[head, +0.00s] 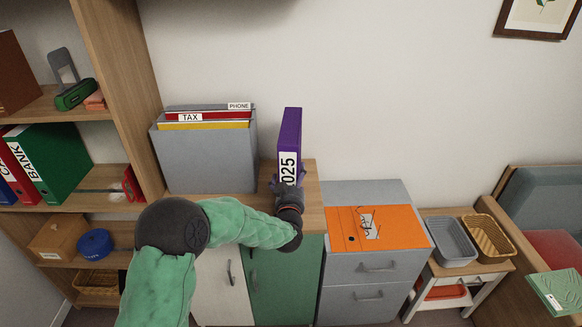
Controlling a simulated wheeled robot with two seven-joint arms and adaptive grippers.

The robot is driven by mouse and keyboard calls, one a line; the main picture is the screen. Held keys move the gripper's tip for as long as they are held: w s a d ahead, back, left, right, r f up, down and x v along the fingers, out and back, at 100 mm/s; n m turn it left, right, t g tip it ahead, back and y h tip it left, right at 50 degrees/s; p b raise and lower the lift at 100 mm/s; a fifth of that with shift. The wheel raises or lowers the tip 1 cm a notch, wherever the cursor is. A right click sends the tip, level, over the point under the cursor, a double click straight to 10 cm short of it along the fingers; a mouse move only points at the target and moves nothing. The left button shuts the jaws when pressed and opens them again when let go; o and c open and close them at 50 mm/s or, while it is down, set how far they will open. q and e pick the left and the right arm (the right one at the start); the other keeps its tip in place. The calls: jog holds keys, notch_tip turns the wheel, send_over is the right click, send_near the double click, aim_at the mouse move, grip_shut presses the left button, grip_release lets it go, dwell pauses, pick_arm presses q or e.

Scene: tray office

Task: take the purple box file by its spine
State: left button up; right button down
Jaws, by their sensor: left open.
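The purple box file (291,127) stands upright on the wooden top of a low cabinet, to the right of the grey file holder. Its spine faces me and carries a white label reading "025", with the rest of the label hidden. My left gripper (287,183) is at the lower part of the spine, with its fingers open around or just in front of it. I cannot tell whether they touch the file. My left arm covers the cabinet's front edge. My right gripper is not in view.
A grey file holder (205,160) with TAX and PHONE folders stands close on the left. A grey drawer unit (368,275) with an orange folder (402,235) and glasses is at the right. Shelves with binders (66,152) are at the left. A side table holds a grey tray (450,242) and a basket (487,238).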

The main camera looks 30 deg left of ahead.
pick_arm(q)
jog(key=shift+x, duration=0.95)
jog(key=c, duration=1.4)
jog(key=shift+r, duration=0.25)
